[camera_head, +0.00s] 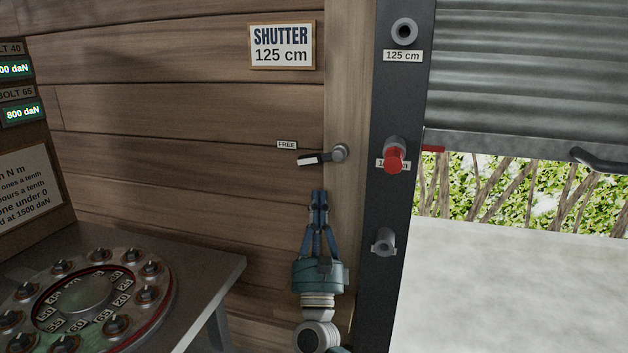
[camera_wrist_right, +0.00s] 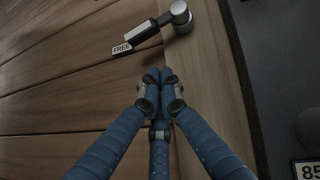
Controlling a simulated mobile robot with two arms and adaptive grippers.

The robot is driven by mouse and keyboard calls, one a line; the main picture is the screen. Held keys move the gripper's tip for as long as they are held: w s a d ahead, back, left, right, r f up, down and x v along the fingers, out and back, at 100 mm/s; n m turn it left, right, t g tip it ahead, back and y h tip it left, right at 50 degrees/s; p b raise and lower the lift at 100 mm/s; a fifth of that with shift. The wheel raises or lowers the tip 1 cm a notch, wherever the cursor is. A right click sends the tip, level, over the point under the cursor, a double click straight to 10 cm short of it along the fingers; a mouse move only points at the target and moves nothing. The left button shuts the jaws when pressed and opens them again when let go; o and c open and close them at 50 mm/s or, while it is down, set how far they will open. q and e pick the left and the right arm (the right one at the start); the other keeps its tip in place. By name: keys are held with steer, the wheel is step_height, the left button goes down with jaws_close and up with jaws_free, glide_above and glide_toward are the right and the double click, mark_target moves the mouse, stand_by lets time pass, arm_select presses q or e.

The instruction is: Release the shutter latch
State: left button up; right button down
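The shutter latch lever (camera_head: 321,156) is on the wooden post left of the dark rail. It has a round metal hub at its right and a handle pointing left, with a "FREE" label (camera_head: 287,145) just above the handle tip. It also shows at the top of the right wrist view (camera_wrist_right: 168,22). My right gripper (camera_head: 319,193) points up just below the lever, apart from it. Its blue fingers are closed together with nothing visible between them, as the right wrist view (camera_wrist_right: 160,75) also shows. My left gripper is not in view.
The dark rail (camera_head: 398,200) carries a red pin (camera_head: 393,158) at its middle hole. The raised grey shutter (camera_head: 530,70) has a handle (camera_head: 598,160) over an opening. A "SHUTTER 125 cm" sign (camera_head: 281,45) hangs above. A table with a round dial (camera_head: 85,290) stands lower left.

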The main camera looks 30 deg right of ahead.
mark_target(309, 165)
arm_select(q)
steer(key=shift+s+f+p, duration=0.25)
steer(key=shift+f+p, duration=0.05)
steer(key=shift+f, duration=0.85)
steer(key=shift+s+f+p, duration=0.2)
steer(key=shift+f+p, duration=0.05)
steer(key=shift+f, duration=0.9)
arm_select(e)
steer(key=shift+w+a+r, duration=0.1)
steer(key=shift+w+r, duration=0.1)
steer(key=shift+r, duration=0.55)
steer(key=shift+w+r, duration=0.2)
steer(key=shift+r, duration=0.5)
steer(key=shift+w+a+r, duration=0.1)
steer(key=shift+w+r, duration=0.1)
steer(key=shift+r, duration=0.55)
arm_select(q)
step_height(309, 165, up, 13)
steer(key=b, duration=0.3)
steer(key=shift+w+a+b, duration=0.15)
steer(key=shift+b, duration=0.15)
arm_select(e)
steer(key=m+g+h, duration=0.1)
steer(key=w+a+r+m+h, duration=0.1)
steer(key=m, duration=0.1)
steer(key=shift+r+m+g+h, duration=0.25)
steer(key=shift+m+g+h, duration=0.05)
steer(key=shift+g+h, duration=0.1)
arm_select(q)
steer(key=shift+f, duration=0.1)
